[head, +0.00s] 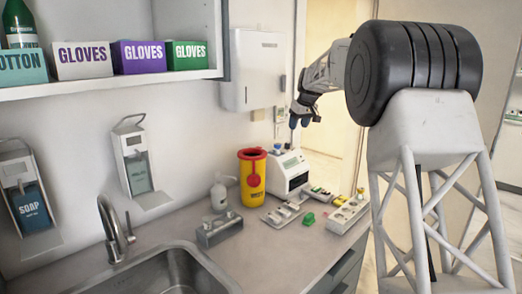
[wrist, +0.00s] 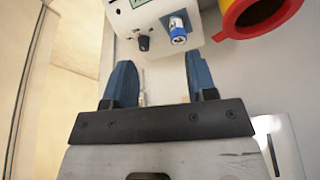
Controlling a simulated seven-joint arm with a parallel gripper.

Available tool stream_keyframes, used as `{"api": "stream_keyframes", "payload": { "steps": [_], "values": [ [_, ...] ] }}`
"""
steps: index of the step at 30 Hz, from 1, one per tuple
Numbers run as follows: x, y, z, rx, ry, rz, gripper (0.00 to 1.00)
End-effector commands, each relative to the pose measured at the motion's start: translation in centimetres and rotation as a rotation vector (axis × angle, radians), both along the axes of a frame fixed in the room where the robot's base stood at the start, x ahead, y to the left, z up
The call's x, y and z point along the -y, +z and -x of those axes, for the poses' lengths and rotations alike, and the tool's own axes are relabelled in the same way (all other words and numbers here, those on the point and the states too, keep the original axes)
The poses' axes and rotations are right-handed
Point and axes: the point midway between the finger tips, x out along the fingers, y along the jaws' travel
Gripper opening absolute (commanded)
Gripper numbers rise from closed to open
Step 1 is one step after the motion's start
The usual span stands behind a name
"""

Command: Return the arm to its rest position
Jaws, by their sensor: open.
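My gripper (head: 304,116) is in the air above the right part of the counter, in front of the wall. In the wrist view its two blue fingers (wrist: 158,84) stand apart with nothing held between them. A white device (head: 287,172) stands on the counter below the gripper. In the wrist view the device (wrist: 195,13) is beyond the fingertips, with a black knob and a blue-capped vial on it. The gripper is apart from the device.
A sink (head: 165,272) and faucet (head: 115,232) are at left; a shelf (head: 120,84) hangs above.

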Motion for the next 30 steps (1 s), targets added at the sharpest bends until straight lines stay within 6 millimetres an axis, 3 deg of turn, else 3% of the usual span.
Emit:
{"api": "stream_keyframes", "payload": {
  "steps": [12, 30],
  "values": [
    [0.6, 2.9, 10.7, -0.025, -0.090, 0.008, 0.52],
    [1.4, 3.6, 27.0, -0.059, -0.219, 0.019, 0.52]
  ]
}}
